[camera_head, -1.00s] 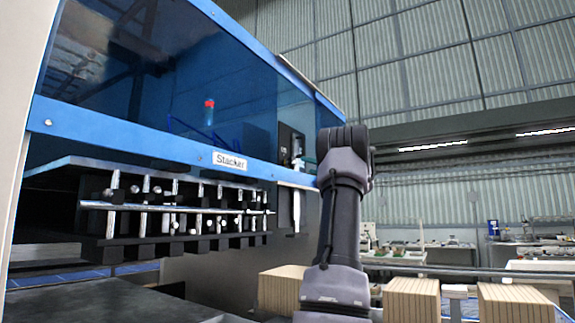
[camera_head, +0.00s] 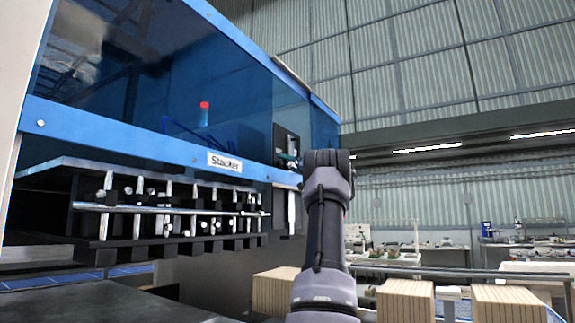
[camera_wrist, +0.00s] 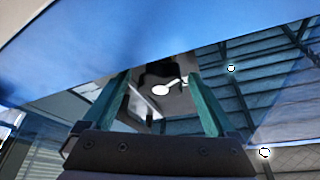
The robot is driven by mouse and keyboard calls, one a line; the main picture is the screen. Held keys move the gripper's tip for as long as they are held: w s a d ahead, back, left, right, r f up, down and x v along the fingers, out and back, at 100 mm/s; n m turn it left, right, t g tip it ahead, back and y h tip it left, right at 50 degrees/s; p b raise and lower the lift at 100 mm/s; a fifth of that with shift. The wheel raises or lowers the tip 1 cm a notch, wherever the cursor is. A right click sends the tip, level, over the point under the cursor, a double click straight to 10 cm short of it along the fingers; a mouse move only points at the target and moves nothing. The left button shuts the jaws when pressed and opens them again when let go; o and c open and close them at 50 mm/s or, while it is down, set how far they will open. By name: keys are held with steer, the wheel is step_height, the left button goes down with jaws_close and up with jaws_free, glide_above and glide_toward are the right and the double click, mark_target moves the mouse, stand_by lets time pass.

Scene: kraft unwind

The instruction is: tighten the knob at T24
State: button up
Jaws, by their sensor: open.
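My gripper (camera_wrist: 158,76) has two teal fingers standing apart, with nothing clearly held between them. Beyond and between the fingers, a dark block (camera_wrist: 160,72) with a pale, shiny round part (camera_wrist: 161,90) shows; I cannot tell whether this is the knob. In the head view my arm stands at the centre right, beside the right end of the machine labelled Stacker (camera_head: 225,162). A small bit of teal shows left of my wrist by a dark box (camera_head: 286,142) on the machine. No T24 mark can be read.
A blue frame edge and tinted panel (camera_wrist: 60,50) cross close above the gripper in the wrist view. Rows of metal rods and dark blocks (camera_head: 165,210) run under the Stacker. Tan stacks (camera_head: 405,302) stand to the right, with benches (camera_head: 525,240) further back.

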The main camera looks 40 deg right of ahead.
steer(key=c, duration=1.4)
steer(key=shift+m+h, duration=0.4)
steer(key=shift+m, duration=0.7)
steer(key=shift+f, duration=0.1)
steer(key=o, duration=1.4)
steer(key=shift+d, duration=0.1)
